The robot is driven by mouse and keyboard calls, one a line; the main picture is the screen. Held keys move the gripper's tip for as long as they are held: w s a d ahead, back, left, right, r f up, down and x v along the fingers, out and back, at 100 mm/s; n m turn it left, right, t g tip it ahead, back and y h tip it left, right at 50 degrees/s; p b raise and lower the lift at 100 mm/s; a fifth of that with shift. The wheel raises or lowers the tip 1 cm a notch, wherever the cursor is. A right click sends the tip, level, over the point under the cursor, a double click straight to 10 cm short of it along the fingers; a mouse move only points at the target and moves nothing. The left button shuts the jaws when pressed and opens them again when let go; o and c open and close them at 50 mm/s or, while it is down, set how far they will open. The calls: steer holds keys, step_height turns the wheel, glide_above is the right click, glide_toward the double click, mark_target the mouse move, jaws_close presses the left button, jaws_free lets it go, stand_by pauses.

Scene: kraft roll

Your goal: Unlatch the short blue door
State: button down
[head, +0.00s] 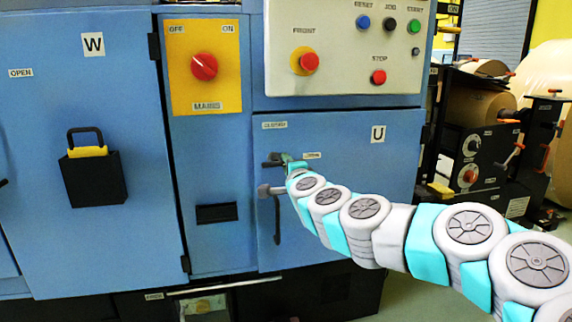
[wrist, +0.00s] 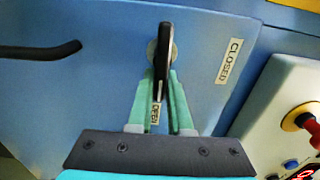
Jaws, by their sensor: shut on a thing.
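The short blue door (head: 345,165), marked U, is on the right part of the blue machine and looks flush with its frame. Its dark latch lever (head: 270,163) is near the upper left of the door. In the wrist view, the lever (wrist: 166,48) stands between the teal fingers of my gripper (wrist: 164,78), which is shut on it. The lever lines up with the OPEN label (wrist: 155,114); the CLOSED label (wrist: 229,61) is off to the right. In the head view, my gripper (head: 286,161) partly hides the latch.
A dark pull handle (head: 277,218) is on the door below the latch. A taller door (head: 130,130) marked W is at the left. A yellow mains switch plate (head: 204,92) and a pale button panel (head: 345,75) are above. Black equipment (head: 480,150) stands at the right.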

stand_by(0.4)
steer(key=c, duration=0.8)
jaws_free()
steer(key=shift+c, duration=0.2)
steer(key=v, duration=0.7)
steer(key=shift+s, duration=0.4)
steer(key=shift+d, duration=0.1)
